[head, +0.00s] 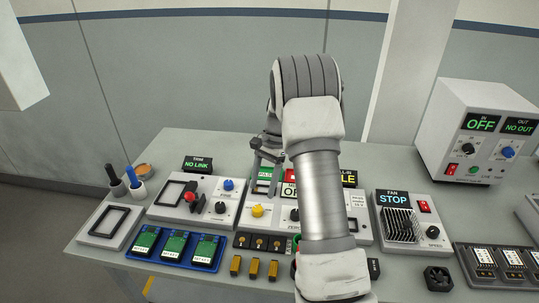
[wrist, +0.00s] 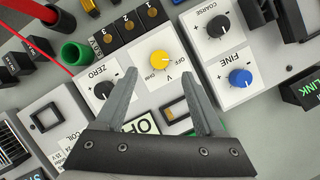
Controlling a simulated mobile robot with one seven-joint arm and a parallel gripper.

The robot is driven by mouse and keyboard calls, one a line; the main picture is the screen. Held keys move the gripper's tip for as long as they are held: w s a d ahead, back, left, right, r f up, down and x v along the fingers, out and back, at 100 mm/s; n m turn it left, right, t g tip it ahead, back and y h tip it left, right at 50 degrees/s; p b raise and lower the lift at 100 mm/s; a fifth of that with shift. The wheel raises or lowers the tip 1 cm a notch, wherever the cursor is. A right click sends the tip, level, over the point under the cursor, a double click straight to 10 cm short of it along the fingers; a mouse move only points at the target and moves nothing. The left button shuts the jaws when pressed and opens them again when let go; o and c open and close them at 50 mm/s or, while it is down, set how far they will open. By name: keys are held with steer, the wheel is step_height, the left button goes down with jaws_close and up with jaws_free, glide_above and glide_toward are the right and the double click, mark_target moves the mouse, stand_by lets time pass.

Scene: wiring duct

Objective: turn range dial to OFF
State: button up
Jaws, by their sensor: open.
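The range dial (wrist: 161,61) is a yellow knob on a white panel, with small OFF, V and OHM labels around it. In the wrist view it lies just beyond my fingertips, near the middle of the gap between them. Its pointer is too small to read surely. In the head view the yellow dial (head: 257,211) sits on the middle panel, left of my forearm. My gripper (wrist: 159,74) is open and empty, with one finger on each side of the gap. In the head view my gripper (head: 262,160) is partly hidden by my arm.
A black ZERO knob (wrist: 103,90) is left of the dial in the wrist view. COARSE (wrist: 218,27) and FINE (wrist: 240,78) knobs are to the right. Numbered black blocks (wrist: 130,26) and a green socket (wrist: 74,54) are close by. A red wire crosses the upper left.

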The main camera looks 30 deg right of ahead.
steer(key=v, duration=1)
steer(key=shift+r, duration=0.4)
steer(key=shift+w+d, duration=0.1)
steer(key=s+a+r+n+t+h, duration=0.3)
steer(key=s+a+r+n, duration=0.3)
steer(key=s+a+r, duration=0.65)
steer(key=s+a+n+t, duration=0.2)
steer(key=s+n, duration=0.1)
steer(key=s, duration=0.5)
steer(key=s+a+n+t+h, duration=0.1)
steer(key=s+n+t, duration=0.1)
steer(key=s+n, duration=0.2)
steer(key=shift+s+a+f+t, duration=0.15)
steer(key=shift+s+a+t, duration=0.25)
steer(key=shift+s, duration=1.5)
